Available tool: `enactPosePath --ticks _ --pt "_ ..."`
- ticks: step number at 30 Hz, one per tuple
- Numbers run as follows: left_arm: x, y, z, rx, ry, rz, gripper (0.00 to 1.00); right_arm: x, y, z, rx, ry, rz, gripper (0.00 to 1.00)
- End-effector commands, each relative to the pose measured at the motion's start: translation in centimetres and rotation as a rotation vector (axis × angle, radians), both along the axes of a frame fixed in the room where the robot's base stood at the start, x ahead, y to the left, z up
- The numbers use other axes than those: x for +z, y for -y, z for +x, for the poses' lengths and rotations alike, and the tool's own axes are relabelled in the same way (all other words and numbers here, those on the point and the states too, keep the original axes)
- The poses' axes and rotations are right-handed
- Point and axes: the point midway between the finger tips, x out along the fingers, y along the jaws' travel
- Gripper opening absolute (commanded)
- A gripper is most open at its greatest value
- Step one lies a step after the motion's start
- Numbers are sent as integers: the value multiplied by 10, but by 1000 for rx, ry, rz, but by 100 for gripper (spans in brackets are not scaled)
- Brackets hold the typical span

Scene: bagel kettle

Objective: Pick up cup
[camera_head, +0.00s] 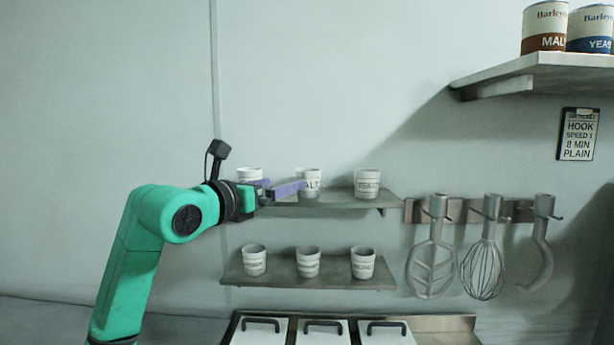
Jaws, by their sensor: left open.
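Several white cups with dark lettering stand on two wall shelves. On the upper shelf are a left cup (249,174), partly hidden behind my gripper, a middle cup (312,185) and a right cup (367,183). The lower shelf holds a left cup (254,260), a middle cup (308,262) and a right cup (363,263). My left gripper (302,188) reaches in from the left at upper-shelf height. Its purple fingers are open and overlap the middle upper cup's left side in the picture. I cannot tell whether they touch it. My right gripper is not in view.
The upper shelf (340,202) and lower shelf (290,282) are close together. Hooked mixing tools (483,262) hang to the right. Lidded bins (323,330) sit below. A high shelf (560,64) at the top right holds tins (545,28).

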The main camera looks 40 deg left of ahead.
Motion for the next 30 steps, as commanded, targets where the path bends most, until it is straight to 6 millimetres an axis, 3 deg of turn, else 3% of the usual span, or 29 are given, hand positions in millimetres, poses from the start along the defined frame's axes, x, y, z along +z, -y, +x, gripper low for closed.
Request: enactPosePath --ticks 1,4,8,15,18,24,30 --pt "11 -2 14 0 -5 -4 99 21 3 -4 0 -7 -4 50" --pt "10 -5 37 0 -3 -3 99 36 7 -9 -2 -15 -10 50" --pt "6 -7 54 1 -2 -2 99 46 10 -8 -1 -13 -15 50" --pt "11 -8 93 0 0 -5 99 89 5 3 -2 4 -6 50" --pt "6 -9 104 0 0 -2 99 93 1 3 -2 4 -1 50" --pt "1 -9 105 0 0 0 99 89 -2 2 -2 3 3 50" --pt "2 -9 105 0 0 0 22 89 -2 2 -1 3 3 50"
